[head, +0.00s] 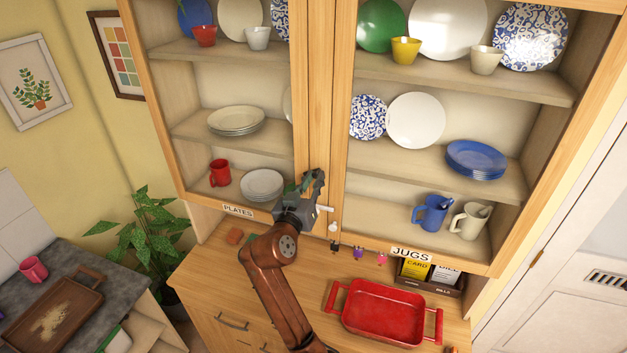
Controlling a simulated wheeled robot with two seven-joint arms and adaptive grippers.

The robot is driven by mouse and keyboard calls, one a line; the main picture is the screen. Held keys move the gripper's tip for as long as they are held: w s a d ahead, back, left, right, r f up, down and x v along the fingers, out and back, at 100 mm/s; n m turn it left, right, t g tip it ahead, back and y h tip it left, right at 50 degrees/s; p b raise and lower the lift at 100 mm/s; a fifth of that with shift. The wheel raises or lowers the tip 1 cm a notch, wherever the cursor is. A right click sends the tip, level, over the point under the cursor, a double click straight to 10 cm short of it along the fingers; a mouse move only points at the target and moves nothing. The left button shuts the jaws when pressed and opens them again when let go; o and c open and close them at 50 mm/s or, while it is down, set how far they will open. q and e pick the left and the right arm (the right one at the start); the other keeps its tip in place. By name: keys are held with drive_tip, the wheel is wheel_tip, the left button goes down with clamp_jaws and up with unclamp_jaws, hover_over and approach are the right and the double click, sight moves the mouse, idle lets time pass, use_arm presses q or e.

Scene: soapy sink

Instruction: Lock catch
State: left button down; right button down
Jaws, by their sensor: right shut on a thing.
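A tall wooden cabinet (322,90) has two glazed doors whose frames meet in the middle and look closed. My right gripper (313,188) is at the lower part of this meeting line. It is shut on the catch (325,208), of which only a small pale piece shows to the right of the jaws. The rest of the catch is hidden behind the gripper, so its position cannot be told. My left gripper is not in view.
Plates, cups and jugs (432,213) stand on shelves behind the doors. Small coloured figures (358,253) hang below the cabinet. A red tray (384,311) and card box (430,276) occupy the counter. A plant (150,230) stands left, beside a dark worktop with a brown tray (54,317).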

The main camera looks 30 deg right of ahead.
drive_tip(key=m+b, duration=0.4)
drive_tip(key=b, duration=0.2)
drive_tip(key=shift+f, duration=0.2)
drive_tip(key=shift+r+m+b, duration=0.2)
drive_tip(key=shift+m+b, duration=0.9)
drive_tip(key=shift+b, duration=0.1)
drive_tip(key=c, duration=1.8)
unclamp_jaws()
wheel_tip(320, 180, up, 10)
drive_tip(key=shift+r, duration=0.1)
